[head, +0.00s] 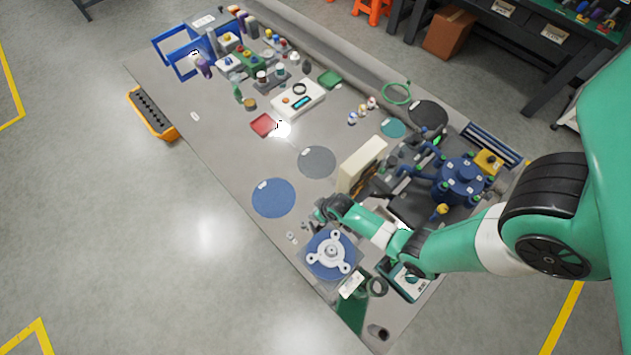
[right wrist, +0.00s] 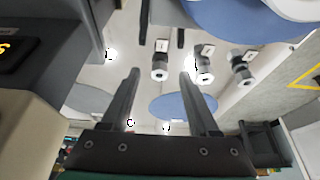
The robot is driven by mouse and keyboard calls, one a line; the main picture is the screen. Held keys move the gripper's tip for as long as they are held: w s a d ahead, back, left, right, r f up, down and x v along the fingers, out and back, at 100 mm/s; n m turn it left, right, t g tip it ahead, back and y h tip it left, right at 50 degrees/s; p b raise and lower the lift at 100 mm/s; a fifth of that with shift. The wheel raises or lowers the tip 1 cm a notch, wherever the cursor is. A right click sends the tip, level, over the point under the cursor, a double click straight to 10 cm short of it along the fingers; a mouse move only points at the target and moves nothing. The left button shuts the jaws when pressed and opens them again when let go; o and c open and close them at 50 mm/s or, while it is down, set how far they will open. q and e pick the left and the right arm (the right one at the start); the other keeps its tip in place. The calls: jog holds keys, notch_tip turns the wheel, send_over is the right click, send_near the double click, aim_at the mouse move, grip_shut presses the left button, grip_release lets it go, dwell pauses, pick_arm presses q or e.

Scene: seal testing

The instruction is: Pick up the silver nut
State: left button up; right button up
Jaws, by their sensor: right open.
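In the right wrist view, several small silver pieces stand on the grey table: one (right wrist: 160,70), another (right wrist: 205,70) and a third (right wrist: 241,72). I cannot tell which is the silver nut. In the head view, small silver pieces (head: 291,237) lie beside the blue plate with a white three-armed part (head: 330,252). My right gripper (head: 322,210) is over the table just above these pieces. In the right wrist view, my right gripper (right wrist: 160,74) is open, its fingers apart, with one silver piece seen between the tips. My left gripper is not in view.
A blue disc (head: 273,198) and a grey disc (head: 317,162) lie to the left and behind. A cream block (head: 361,163) and a blue multi-port machine (head: 463,178) stand to the right. The table's front edge is close to the silver pieces.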

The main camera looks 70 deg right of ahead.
jog(key=shift+w+d+f, duration=0.1)
jog(key=shift+f, duration=0.3)
grip_shut()
jog(key=shift+r, duration=0.1)
